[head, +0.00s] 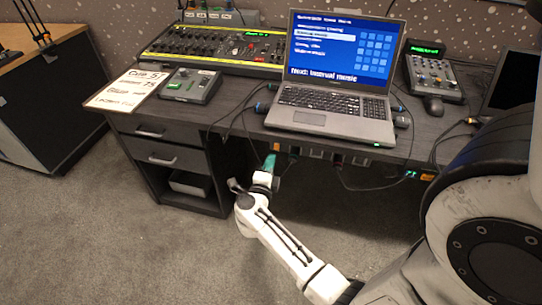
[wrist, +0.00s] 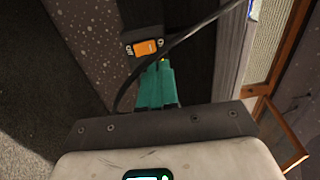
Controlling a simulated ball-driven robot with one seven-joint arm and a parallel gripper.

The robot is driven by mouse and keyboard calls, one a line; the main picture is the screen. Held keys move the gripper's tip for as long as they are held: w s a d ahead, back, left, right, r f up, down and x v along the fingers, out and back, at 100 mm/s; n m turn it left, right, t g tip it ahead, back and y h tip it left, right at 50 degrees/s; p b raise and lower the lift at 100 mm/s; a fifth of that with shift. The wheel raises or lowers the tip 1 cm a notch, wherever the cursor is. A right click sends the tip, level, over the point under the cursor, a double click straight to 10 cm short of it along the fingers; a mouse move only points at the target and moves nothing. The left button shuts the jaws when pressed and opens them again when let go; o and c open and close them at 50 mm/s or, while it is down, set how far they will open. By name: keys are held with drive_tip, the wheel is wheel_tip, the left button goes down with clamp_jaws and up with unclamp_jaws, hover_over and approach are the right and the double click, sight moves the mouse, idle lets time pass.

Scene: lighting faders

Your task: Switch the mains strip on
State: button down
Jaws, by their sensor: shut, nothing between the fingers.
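The mains strip (head: 316,153) runs under the desk's front edge in the head view, with several sockets and plugs along it. In the wrist view its orange rocker switch (wrist: 147,47) sits in a dark housing, with white lettering beside it that seems to read OFF. I cannot tell which way the rocker is tipped. My gripper (head: 270,158) has green fingers, shut and empty, at the strip's left end. In the wrist view the fingertips (wrist: 161,64) are just below the switch. Whether they touch it is unclear.
A black cable (wrist: 178,40) crosses close beside the switch and fingers. More cables hang under the desk (head: 235,97). A laptop (head: 335,80), fader desk (head: 215,48) and small control box (head: 190,86) stand on top. Drawers (head: 165,155) are to the left.

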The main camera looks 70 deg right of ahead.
drive_tip(key=a, duration=0.7)
drive_tip(key=shift+s+a+r+p, duration=0.2)
drive_tip(key=shift+a+r+p, duration=0.15)
drive_tip(key=shift+r, duration=0.1)
drive_tip(key=shift+d, duration=0.1)
